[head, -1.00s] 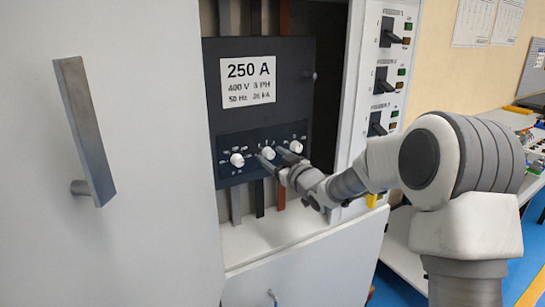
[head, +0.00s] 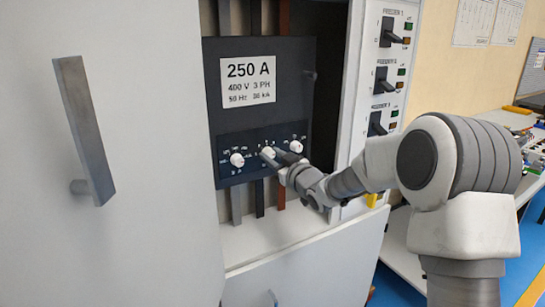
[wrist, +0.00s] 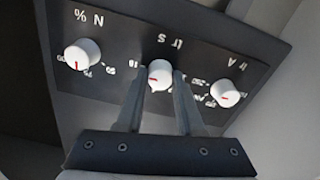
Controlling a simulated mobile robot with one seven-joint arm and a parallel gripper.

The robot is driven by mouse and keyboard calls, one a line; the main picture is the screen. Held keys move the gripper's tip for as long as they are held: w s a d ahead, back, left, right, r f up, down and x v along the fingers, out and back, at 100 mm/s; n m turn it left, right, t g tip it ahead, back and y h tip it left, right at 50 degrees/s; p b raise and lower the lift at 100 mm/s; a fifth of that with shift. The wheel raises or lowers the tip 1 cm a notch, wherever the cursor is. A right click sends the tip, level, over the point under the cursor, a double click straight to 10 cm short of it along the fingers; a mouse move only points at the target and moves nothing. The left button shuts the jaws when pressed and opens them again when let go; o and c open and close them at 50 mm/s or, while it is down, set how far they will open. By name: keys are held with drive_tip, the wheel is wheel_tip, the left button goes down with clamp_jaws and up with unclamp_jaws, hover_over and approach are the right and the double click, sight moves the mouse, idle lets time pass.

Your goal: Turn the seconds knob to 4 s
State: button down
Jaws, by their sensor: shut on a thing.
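The seconds knob (head: 268,151) is the middle of three white knobs on the dark breaker panel. In the wrist view, where the lettering is upside down, this knob (wrist: 159,73) sits below a label ending in "S". A small red pointer mark shows on its face. My gripper (wrist: 160,80) has one finger on each side of it and is shut on it. In the head view my gripper (head: 275,156) reaches the knob from the lower right. The fingers cover part of its scale, and the printed numbers are too small to read surely.
The N % knob (wrist: 82,54) and the Ir A knob (wrist: 225,93) flank it closely. A big cabinet door with a grey handle (head: 84,130) stands at the left. Feeder switches (head: 387,80) line the white column at the right. Below the panel is a white ledge (head: 265,240).

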drive_tip(key=shift+f+b, duration=0.1)
drive_tip(key=shift+b, duration=0.35)
drive_tip(key=n+b, duration=0.8)
drive_tip(key=b, duration=0.2)
drive_tip(key=shift+f+n, duration=0.15)
drive_tip(key=shift+n, duration=0.15)
drive_tip(key=n+b, duration=0.4)
drive_tip(key=n, duration=0.1)
drive_tip(key=shift+a+b, duration=0.1)
drive_tip(key=shift+b, duration=0.3)
drive_tip(key=shift+n+b, duration=1.2)
drive_tip(key=shift+n, duration=0.8)
drive_tip(key=shift+r, duration=0.2)
drive_tip(key=c, duration=0.5)
unclamp_jaws()
